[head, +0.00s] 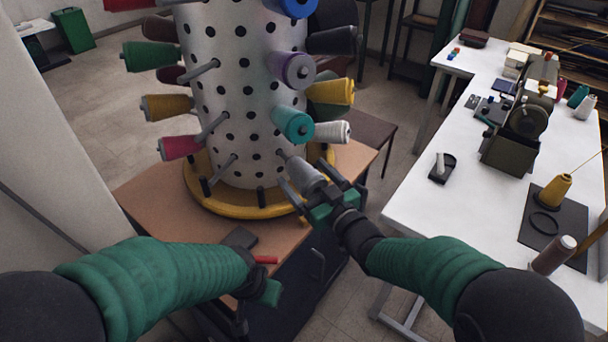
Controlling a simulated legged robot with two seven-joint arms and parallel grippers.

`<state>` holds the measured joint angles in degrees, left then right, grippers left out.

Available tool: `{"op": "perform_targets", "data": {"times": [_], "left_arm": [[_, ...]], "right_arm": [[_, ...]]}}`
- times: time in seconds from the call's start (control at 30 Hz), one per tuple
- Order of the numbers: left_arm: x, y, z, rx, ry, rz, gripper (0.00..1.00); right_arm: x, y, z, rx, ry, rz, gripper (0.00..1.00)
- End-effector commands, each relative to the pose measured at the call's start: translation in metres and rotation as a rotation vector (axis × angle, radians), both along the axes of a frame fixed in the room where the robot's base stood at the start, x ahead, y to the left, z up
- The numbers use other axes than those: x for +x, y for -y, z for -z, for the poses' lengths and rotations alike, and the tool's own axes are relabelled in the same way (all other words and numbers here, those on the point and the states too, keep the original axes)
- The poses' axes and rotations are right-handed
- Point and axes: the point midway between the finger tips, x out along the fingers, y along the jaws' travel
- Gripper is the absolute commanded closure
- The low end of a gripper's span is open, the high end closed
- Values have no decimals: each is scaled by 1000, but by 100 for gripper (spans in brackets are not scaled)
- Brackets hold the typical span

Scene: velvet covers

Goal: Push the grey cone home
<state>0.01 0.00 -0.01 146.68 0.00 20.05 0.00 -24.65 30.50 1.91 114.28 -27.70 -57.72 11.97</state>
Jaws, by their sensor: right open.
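The grey cone (303,173) lies tilted at the lower right of the white column (240,95), its narrow end toward a peg there. How far it sits on the peg is hard to see. My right gripper (308,183) is open, with its dark fingers on either side of the cone's wide end; I cannot tell whether they touch it. My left gripper (262,272) is low in front of the wooden table, away from the cone, and its jaws are unclear.
Teal (293,124), purple (292,69), pink (180,147) and pale grey (332,132) cones stick out from the column. A yellow ring (240,208) circles its base on the wooden table (150,200). A white table (425,205) with sewing gear stands right.

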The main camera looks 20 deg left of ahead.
Motion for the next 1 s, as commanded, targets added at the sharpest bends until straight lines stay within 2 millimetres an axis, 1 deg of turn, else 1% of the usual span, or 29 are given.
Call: {"op": "perform_targets", "data": {"times": [0.13, 0.33, 0.83, 0.87, 1.0], "left_arm": [[0, 0, 0, 0, 0, 1, 100], [0, 0, 0, 0, 0, 1, 100], [0, 0, 0, 0, 0, 0, 100], [0, 0, 0, 0, 0, 0, 100], [0, 0, 1, 0, 0, 0, 100]], "right_arm": [[5, -6, 0, -2, -1, 0, 14], [5, -8, 0, -2, -1, 0, 14], [5, -6, 0, -2, -1, 1, 79], [5, -6, 0, -2, -1, 1, 81], [7, -8, 1, -1, 0, 2, 81]]}}
